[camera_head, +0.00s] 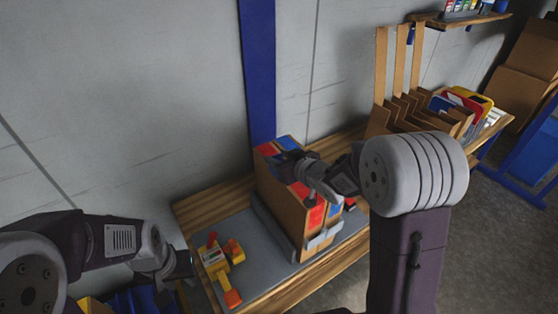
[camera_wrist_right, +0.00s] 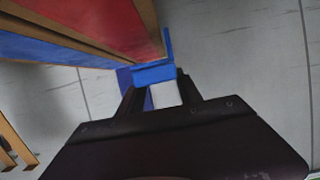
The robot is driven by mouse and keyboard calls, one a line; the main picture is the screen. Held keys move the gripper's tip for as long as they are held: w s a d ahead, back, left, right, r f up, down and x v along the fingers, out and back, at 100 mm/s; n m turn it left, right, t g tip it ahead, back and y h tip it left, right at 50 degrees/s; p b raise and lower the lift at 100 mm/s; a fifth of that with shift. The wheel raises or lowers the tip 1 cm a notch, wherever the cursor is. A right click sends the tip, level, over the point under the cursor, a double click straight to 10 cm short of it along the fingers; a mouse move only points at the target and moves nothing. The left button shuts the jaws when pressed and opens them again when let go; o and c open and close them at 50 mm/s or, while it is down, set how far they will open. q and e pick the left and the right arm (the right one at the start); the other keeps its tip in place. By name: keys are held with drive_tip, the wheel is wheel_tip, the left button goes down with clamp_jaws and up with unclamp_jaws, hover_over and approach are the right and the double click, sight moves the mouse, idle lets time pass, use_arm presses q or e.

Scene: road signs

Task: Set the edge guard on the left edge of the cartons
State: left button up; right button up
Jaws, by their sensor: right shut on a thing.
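The cartons (camera_head: 282,208) stand upright side by side on a bench, with brown sides and red and blue faces. My right gripper (camera_head: 290,166) is over their top. In the right wrist view, my right gripper (camera_wrist_right: 158,92) is shut on the blue edge guard (camera_wrist_right: 154,73), an angled piece. The guard is at the end of the red-faced carton (camera_wrist_right: 118,28); I cannot tell whether it touches. In the head view my gripper largely hides the guard. My left gripper (camera_head: 178,265) is at the lower left, apart from the cartons; its finger opening is unclear.
A grey mat (camera_head: 225,226) lies on the wooden bench (camera_head: 205,203). A yellow and red tool (camera_head: 219,262) lies on it, left of the cartons. A blue post (camera_head: 258,70) stands behind. A brown slotted rack (camera_head: 400,112) with colourful panels stands at the right.

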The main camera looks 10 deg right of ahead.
drive_tip(key=shift+r, duration=0.1)
drive_tip(key=shift+s, duration=0.1)
drive_tip(key=shift+f+b, duration=0.5)
drive_tip(key=shift+f, duration=0.2)
drive_tip(key=shift+r, duration=0.1)
drive_tip(key=o, duration=1.4)
drive_tip(key=shift+c, duration=0.2)
